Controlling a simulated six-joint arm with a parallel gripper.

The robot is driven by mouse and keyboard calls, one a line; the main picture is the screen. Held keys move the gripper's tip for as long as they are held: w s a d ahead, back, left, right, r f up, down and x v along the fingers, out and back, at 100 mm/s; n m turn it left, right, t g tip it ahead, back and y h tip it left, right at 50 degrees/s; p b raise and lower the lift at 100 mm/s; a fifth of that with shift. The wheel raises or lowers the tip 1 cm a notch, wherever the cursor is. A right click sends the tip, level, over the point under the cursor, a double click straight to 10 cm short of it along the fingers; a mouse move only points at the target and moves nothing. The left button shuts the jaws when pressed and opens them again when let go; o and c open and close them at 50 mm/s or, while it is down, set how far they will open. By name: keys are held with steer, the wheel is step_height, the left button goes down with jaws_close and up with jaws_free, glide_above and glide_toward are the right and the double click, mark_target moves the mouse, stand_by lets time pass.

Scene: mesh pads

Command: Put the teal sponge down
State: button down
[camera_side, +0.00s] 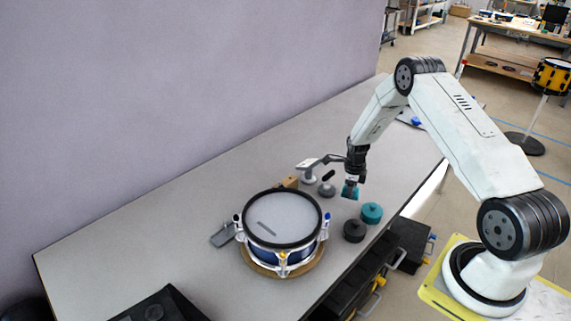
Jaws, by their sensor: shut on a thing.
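The teal sponge (350,193) is a small teal block at the end of my gripper (351,183). My gripper points down and is shut on it. The sponge appears to be just above the grey table (160,225), though I cannot tell the exact gap from this view. The fingertips are small here and partly merge with the sponge.
A blue drum (283,225) with a pale head rests on a round wooden base left of the sponge. A teal round container (371,213) and a dark one (354,231) stand close at the lower right. Small grey items (327,188) stand to the left.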

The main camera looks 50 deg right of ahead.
steer(key=shift+w+f, duration=0.15)
steer(key=shift+f, duration=0.1)
steer(key=shift+d+f, duration=0.1)
steer(key=shift+f, duration=1.45)
steer(key=shift+c, duration=1.8)
jaws_free()
steer(key=shift+f, duration=0.1)
steer(key=shift+r, duration=6.15)
